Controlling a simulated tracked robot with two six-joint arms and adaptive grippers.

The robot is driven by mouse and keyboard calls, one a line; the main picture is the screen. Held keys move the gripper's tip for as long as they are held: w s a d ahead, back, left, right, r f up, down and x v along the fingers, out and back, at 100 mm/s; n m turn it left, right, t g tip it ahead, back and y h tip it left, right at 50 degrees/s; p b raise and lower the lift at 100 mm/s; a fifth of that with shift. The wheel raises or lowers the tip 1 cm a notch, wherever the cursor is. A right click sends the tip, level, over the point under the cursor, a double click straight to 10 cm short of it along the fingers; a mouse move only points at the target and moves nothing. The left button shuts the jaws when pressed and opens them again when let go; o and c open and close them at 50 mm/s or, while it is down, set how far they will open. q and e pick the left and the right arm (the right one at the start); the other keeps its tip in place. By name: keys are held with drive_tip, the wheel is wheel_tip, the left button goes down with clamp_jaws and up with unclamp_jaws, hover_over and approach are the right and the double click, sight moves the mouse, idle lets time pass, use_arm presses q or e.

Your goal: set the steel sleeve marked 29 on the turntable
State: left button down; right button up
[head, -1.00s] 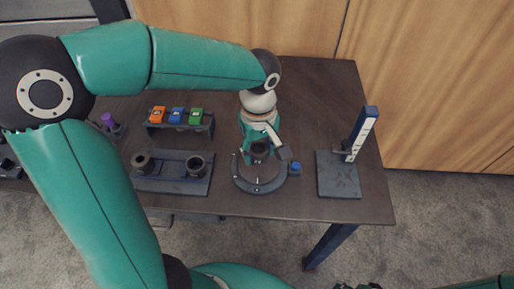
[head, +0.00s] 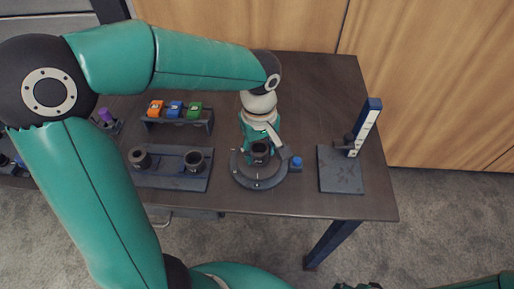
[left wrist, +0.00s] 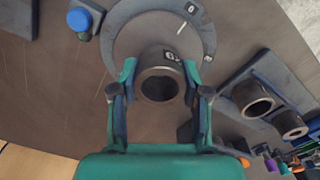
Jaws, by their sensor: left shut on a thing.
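My left gripper (head: 261,141) reaches down over the turntable (head: 258,183), a dark round disc with white marks. It is shut on a dark steel sleeve (head: 259,153), held upright near the disc's middle. In the left wrist view the sleeve (left wrist: 160,82) sits between the two green-and-black fingers, its open bore facing the camera. Its marking is upside down there and fits 29. Whether its base touches the disc cannot be told. Only a dark edge of what looks like my right gripper (head: 357,285) shows at the bottom; its jaws are cut off.
A dark plate (head: 178,180) left of the turntable holds two other sleeves. Behind it a rack (head: 180,126) bears orange, blue and green blocks. A blue knob (head: 296,162) sits at the turntable's right. An upright gauge stand (head: 341,172) is further right.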

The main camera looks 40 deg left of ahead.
use_arm(q)
drive_tip(key=shift+f+b, duration=0.5)
idle(0.4)
drive_tip(key=shift+c, duration=2.4)
unclamp_jaws()
drive_tip(key=o, duration=0.4)
drive_tip(key=shift+w, duration=0.1)
drive_tip(key=shift+r, duration=0.1)
wheel_tip(320, 180, up, 7)
drive_tip(key=p, duration=0.5)
drive_tip(key=shift+p, duration=0.3)
